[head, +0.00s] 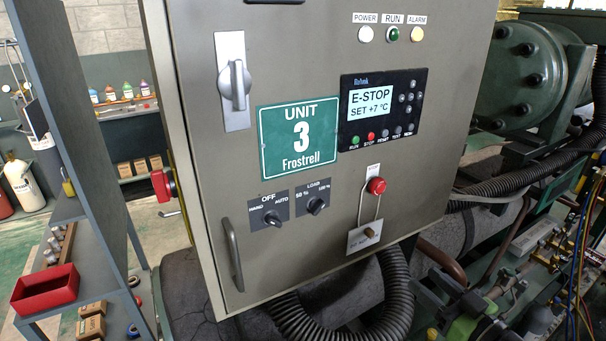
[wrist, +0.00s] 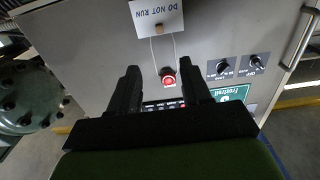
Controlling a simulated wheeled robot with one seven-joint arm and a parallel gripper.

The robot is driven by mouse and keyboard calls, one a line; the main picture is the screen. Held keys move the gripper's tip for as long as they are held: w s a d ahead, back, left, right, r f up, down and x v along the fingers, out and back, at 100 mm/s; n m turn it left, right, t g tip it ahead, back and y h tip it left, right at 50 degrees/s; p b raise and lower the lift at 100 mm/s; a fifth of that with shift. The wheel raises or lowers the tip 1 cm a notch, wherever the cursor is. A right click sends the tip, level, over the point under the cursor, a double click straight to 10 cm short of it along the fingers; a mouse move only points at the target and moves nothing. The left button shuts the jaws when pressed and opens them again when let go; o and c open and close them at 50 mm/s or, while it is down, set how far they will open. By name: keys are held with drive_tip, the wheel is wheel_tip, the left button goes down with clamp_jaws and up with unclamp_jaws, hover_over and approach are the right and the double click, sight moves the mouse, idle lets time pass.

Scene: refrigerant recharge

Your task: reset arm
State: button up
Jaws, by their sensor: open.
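My gripper (wrist: 161,71) shows only in the wrist view, where the panel appears upside down. Its two black fingers are apart, with nothing held between them. They point at the grey control cabinet (head: 240,190). The red emergency-stop button (head: 376,186) is on the cabinet front; in the wrist view the button (wrist: 168,80) appears between the fingers, and contact cannot be told. A white tag (head: 362,238) hangs from a wire loop around the button; in the wrist view the tag (wrist: 157,18) reads "DO NOT RUN". The display (head: 375,103) reads "E-STOP, SET +7 °C".
The cabinet has two rotary knobs (head: 271,218), a grey disconnect handle (head: 234,84) and a door handle (head: 232,254). A shelf with a red bin (head: 45,288) stands at left. Black corrugated hose (head: 398,298) and pipework crowd the right and below.

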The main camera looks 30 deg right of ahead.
drive_tip(key=w+a+f+n+g+y, duration=0.25)
drive_tip(key=a+g, duration=0.35)
drive_tip(key=a, duration=0.4)
drive_tip(key=w+a+f+n+g+y, duration=0.25)
drive_tip(key=a+g, duration=0.35)
drive_tip(key=a, duration=0.4)
drive_tip(key=s+a+r+m+h, duration=0.5)
drive_tip(key=s+a+r, duration=0.1)
drive_tip(key=s+r, duration=0.2)
drive_tip(key=shift+s+a+h, duration=0.25)
drive_tip(key=shift+s+h, duration=0.05)
drive_tip(key=shift+s, duration=0.35)
idle(1.4)
